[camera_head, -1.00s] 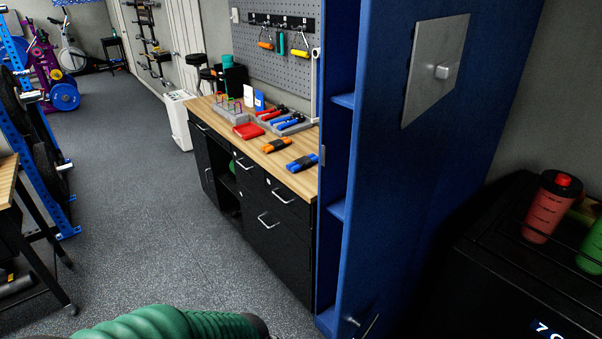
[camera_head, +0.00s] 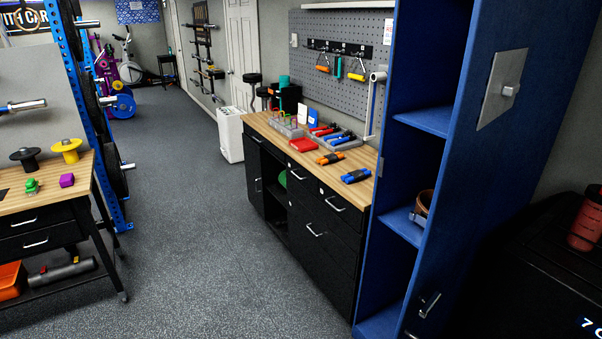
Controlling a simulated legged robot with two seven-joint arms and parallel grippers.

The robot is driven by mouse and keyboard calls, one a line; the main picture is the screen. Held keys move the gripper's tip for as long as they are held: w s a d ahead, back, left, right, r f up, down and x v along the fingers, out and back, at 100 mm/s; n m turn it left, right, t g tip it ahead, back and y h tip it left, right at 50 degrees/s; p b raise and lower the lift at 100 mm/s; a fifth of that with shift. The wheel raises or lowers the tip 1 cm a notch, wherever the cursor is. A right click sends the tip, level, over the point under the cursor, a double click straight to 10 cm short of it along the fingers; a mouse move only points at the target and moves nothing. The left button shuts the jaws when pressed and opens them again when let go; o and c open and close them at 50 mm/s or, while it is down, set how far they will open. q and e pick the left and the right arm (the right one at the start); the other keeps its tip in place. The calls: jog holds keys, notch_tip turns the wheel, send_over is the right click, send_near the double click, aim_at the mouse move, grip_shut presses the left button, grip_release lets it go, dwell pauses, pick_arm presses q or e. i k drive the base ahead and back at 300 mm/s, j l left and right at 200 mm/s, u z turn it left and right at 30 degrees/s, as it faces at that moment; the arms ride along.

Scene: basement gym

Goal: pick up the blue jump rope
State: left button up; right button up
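Blue-handled items (camera_head: 341,138) lie in a grey tray on the wooden counter, beside similar red ones; they may be the blue jump rope, but they are too small to be sure. A separate blue bundle with dark ends (camera_head: 356,175) lies on the counter nearer to me, beside an orange bundle (camera_head: 330,158). I cannot tell which blue thing is the jump rope. Neither of my grippers is in view.
The wooden counter (camera_head: 362,160) tops black cabinets. A tall blue open locker (camera_head: 425,120) stands at its near right end. A workbench (camera_head: 75,185) with small items stands at left. The grey floor (camera_head: 190,230) between is clear. A black box (camera_head: 520,270) fills the lower right.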

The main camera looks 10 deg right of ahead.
aim_at(356, 174)
jog(key=i+j+u, duration=0.1)
jog(key=i, duration=0.4)
jog(key=i+j, duration=0.2)
jog(key=i, duration=0.25)
jog(key=i+j+u, duration=0.15)
jog(key=i, duration=0.35)
jog(key=i+z, duration=0.55)
jog(key=z, duration=0.15)
jog(key=i+j+z, duration=0.15)
jog(key=z, duration=0.2)
jog(key=i, duration=0.1)
